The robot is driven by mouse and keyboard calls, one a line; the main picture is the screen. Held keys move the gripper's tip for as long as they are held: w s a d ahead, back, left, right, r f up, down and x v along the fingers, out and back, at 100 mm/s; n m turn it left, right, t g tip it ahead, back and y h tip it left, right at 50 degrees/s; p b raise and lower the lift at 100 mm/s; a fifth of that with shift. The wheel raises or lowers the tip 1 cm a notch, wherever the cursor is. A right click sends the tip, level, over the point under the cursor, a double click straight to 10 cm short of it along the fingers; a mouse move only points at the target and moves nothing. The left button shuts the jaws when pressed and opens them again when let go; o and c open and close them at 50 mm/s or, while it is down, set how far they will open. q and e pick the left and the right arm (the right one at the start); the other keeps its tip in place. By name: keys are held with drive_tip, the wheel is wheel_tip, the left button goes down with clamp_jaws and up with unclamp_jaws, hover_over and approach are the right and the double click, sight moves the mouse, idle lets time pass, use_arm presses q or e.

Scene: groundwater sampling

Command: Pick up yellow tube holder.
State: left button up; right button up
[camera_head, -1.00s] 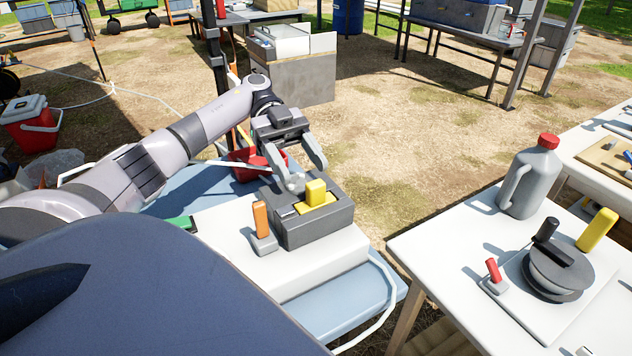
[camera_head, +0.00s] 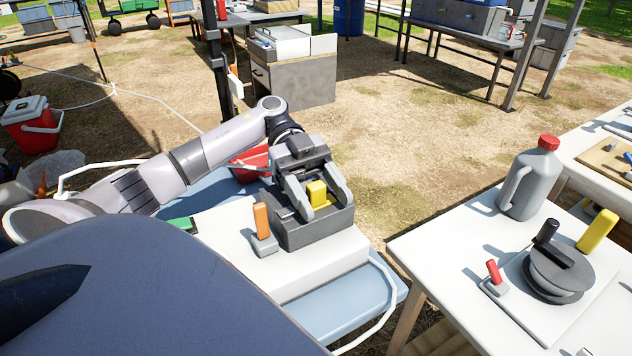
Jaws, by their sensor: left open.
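The yellow tube holder (camera_head: 317,193) stands in a dark grey box (camera_head: 310,233) on a white-topped block. My left gripper (camera_head: 327,212) is over the box, pointing down. It is open, with one finger to the left of the yellow holder and the other to its right. I cannot tell whether either finger touches it. The lower part of the holder is inside the box. My right gripper is not in view.
An orange-handled tool (camera_head: 262,225) stands close left of the box. A white table (camera_head: 430,249) at right holds a grey jug (camera_head: 528,185), a round dark device (camera_head: 558,272), a yellow block (camera_head: 597,230) and a red-handled piece (camera_head: 494,274). A gap separates the table from the block.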

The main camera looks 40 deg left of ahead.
use_arm(q)
drive_tip(key=c, duration=1)
drive_tip(key=shift+c, duration=0.3)
drive_tip(key=shift+r, duration=0.1)
